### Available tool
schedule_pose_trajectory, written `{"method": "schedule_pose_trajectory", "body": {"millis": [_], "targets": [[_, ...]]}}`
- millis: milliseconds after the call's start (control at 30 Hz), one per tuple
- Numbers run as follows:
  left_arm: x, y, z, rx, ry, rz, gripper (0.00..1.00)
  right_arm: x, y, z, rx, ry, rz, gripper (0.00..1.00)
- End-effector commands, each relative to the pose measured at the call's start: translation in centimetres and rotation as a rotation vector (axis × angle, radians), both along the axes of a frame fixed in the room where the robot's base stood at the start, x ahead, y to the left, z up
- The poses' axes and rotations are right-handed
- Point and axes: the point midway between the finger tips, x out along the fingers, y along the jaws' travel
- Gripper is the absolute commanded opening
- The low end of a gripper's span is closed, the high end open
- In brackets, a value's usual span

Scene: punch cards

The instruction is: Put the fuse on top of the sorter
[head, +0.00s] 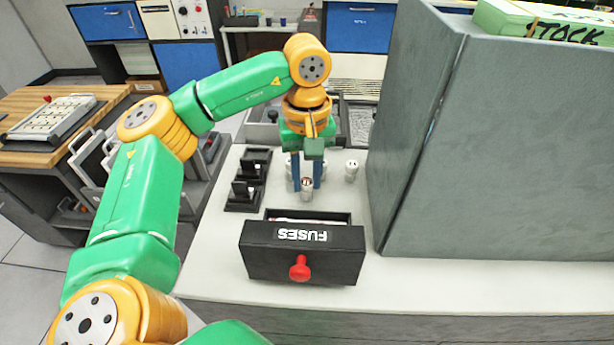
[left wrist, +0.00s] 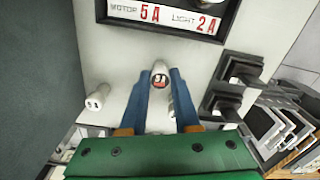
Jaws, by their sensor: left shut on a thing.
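My left gripper (head: 306,184) points down over the white counter, its blue fingers shut on a small white fuse (head: 307,191). In the left wrist view the fuse (left wrist: 160,83) shows between the fingertips, its marked end facing the camera. I cannot tell whether its lower end touches the counter. A second white fuse (head: 352,170) stands to the right of the gripper; it also shows in the left wrist view (left wrist: 97,98). The large grey cabinet (head: 480,150) at the right appears to be the sorter. My right gripper is not in view.
A black drawer box (head: 255,255) marked FUSES, with a red knob (head: 300,268), is in front of the gripper. Black switch-like blocks (head: 247,182) stand left of it. A green card stack (head: 545,22) marked STOCK lies on the cabinet. The front counter (head: 420,285) has bare room.

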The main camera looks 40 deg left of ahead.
Motion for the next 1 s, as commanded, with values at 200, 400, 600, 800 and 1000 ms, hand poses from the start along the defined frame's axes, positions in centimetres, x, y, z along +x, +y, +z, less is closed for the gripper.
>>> {"method": "schedule_pose_trajectory", "body": {"millis": [200,400,600,800,1000], "targets": [[0.0,0.0,-0.3,-0.001,0.001,0.000,0.00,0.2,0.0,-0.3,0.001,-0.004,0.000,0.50],[0.0,0.0,-0.2,0.000,0.000,0.000,0.60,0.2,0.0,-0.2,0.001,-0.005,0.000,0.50],[0.0,0.0,-0.1,0.000,0.000,0.000,0.60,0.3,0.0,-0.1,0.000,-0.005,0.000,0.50],[0.1,-0.1,2.5,-0.003,-0.004,0.000,0.60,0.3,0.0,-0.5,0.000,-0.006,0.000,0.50],[0.1,0.0,9.0,0.000,-0.006,0.001,0.60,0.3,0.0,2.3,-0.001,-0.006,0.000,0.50]]}}
